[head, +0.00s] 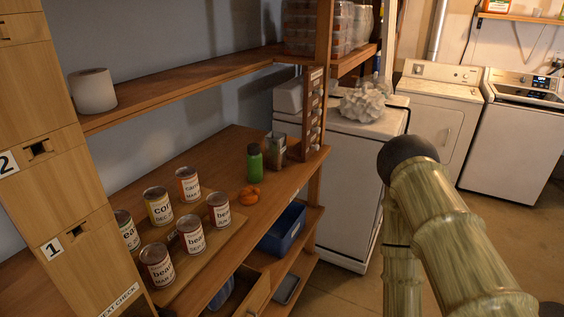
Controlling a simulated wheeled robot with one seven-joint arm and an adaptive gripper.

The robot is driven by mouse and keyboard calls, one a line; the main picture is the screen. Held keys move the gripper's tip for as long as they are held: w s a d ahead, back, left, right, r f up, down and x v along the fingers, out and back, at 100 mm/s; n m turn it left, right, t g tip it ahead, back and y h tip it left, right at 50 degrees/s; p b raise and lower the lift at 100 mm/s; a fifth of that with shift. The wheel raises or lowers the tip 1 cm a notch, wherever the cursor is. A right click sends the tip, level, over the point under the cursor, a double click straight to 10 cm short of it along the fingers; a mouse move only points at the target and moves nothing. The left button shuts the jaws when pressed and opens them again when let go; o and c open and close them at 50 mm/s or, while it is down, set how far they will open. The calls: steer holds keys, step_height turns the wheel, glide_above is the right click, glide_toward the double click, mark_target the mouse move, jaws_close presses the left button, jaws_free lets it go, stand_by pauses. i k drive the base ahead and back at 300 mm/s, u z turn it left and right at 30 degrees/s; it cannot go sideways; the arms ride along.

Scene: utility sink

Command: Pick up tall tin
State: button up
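Several labelled tins stand upright in a cluster on a wooden board (222,243) on the middle shelf. My arm rises at the right, apart from the shelf; my gripper is not in view.
An upper shelf (190,83) holds a paper roll (93,91). The numbered wooden cabinet (50,160) blocks the left. A blue bin (283,230) sits below.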

mark_target(275, 142)
steer(key=z, duration=0.95)
steer(key=i, duration=0.95)
steer(key=u, duration=1.4)
